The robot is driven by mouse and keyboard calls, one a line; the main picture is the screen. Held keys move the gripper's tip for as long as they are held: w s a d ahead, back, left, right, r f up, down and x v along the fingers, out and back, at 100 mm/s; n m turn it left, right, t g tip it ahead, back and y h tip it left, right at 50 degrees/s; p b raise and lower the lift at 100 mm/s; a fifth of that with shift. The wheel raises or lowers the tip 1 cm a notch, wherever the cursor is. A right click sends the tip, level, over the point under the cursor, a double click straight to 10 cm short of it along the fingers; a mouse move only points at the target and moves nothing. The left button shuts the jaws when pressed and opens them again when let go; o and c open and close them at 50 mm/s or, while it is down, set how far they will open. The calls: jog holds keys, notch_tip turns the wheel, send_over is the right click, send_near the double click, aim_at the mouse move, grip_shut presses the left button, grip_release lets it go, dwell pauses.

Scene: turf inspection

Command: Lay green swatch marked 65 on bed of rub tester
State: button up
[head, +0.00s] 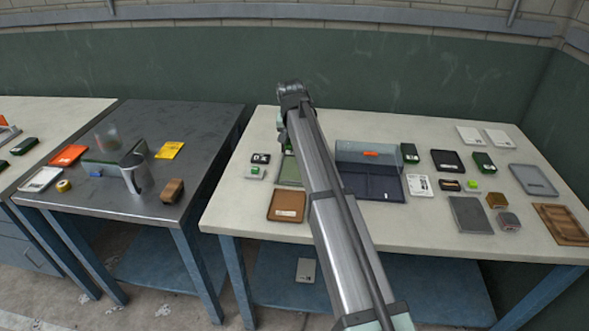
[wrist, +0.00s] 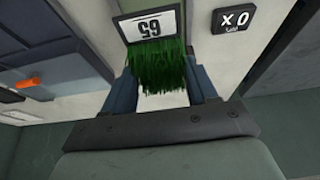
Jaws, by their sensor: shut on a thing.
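In the wrist view my gripper (wrist: 165,88) is shut on the green swatch (wrist: 165,68), a tuft of bright grass between the two fingers. Its white label reading 65 (wrist: 152,28) shows upside down at the top. I cannot say for certain which device is the rub tester.
A dark blue case (head: 370,185) with a clear cover and orange piece stands right of my arm. A flat pale-green plate (head: 290,172), a brown tray (head: 287,205) and a small black X 0 display (wrist: 234,18) are close by. Several small items crowd the right table (head: 235,205).

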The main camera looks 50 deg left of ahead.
aim_at(295, 168)
notch_tip(295, 168, down, 10)
jog(key=shift+r, duration=0.15)
dwell(0.4)
jog(key=o, duration=0.7)
jog(key=shift+o, duration=0.2)
jog(key=v, duration=1.2)
